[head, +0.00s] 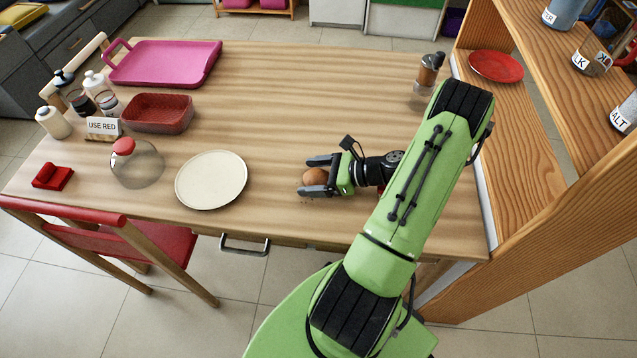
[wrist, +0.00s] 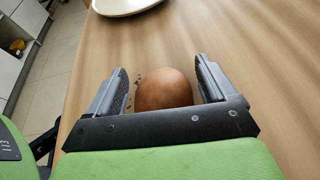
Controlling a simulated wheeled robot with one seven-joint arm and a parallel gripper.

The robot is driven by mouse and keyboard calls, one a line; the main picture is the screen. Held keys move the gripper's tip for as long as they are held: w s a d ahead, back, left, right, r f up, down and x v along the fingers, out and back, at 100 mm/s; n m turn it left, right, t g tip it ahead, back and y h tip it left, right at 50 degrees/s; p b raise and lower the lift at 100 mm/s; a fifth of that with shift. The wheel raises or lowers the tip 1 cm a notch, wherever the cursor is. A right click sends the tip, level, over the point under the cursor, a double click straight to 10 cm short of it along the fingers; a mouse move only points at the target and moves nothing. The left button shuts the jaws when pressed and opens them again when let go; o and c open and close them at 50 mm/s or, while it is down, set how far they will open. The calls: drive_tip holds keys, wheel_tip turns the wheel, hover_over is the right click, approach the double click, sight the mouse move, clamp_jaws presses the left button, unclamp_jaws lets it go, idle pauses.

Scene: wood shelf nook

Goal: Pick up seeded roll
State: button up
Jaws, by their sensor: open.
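The seeded roll (head: 314,177) is a round brown bun on the wooden table, right of the cream plate. In the wrist view the roll (wrist: 164,90) sits between the two fingers, with a gap on each side and its near part hidden by the gripper's palm. My gripper (head: 316,175) is open, low over the table, with a finger on either side of the roll. It also shows in the wrist view (wrist: 162,82). Small dark specks, perhaps seeds, lie beside the roll. I cannot make out seeds on its top.
The cream plate (head: 211,180) lies left of the roll. Further left are a clear dome with a red knob (head: 137,164), a red basket (head: 157,113) and several bottles. A pink tray (head: 165,63) is at the back. A pepper mill (head: 428,72) stands near the wooden shelf (head: 540,185). The table's middle is clear.

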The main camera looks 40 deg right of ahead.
drive_tip(key=shift+w+a+f, duration=0.1)
drive_tip(key=shift+w+a, duration=0.05)
drive_tip(key=shift+w, duration=0.05)
drive_tip(key=shift+s, duration=0.1)
drive_tip(key=shift+c, duration=0.4)
drive_tip(key=c, duration=1)
